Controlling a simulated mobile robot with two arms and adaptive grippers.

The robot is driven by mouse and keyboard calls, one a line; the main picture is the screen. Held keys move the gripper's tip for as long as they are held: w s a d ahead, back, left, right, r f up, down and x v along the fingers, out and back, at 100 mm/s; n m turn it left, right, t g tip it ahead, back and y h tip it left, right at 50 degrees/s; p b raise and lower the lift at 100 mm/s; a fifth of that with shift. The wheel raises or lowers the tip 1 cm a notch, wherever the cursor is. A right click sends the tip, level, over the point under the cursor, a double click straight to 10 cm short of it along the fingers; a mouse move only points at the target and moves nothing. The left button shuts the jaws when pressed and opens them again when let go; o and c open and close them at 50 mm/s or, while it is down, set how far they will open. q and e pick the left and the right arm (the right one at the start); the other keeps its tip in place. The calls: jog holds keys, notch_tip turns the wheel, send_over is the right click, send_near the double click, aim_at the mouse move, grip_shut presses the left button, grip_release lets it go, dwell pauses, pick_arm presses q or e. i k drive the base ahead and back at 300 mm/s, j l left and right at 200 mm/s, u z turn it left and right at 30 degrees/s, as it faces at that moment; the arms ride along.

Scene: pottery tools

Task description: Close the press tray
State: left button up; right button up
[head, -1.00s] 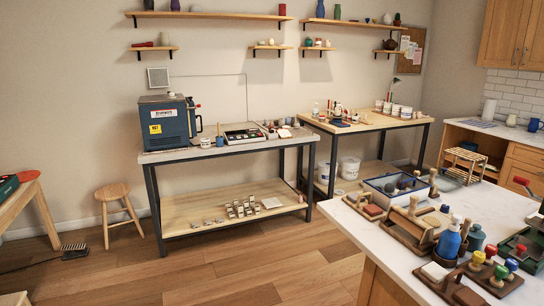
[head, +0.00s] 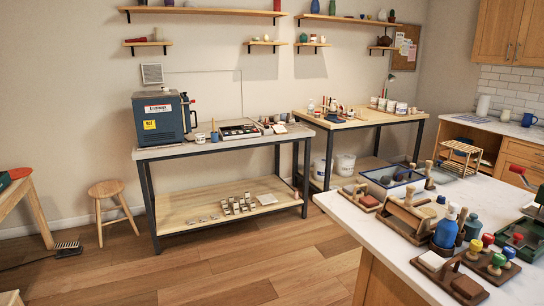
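A dark green metal device (head: 518,246) stands at the right end of the white counter, partly cut off by the frame edge. It has a red knob (head: 518,237) in front and a red-ended lever (head: 518,169) above it. It may be the press with its tray, but I cannot tell for sure, nor whether a tray stands open. Neither of my grippers is in view.
The white counter (head: 335,205) holds a wooden tool rack, blue bottle (head: 447,229), color-knobbed stamps and a blue-edged tray (head: 372,177). A blue kiln (head: 158,120) stands on the left workbench. A stool (head: 106,189) stands left. The middle floor is clear.

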aim_at(520, 237)
jog(key=z, duration=1.55)
jog(key=i+j, duration=0.55)
jog(key=i+z, duration=0.05)
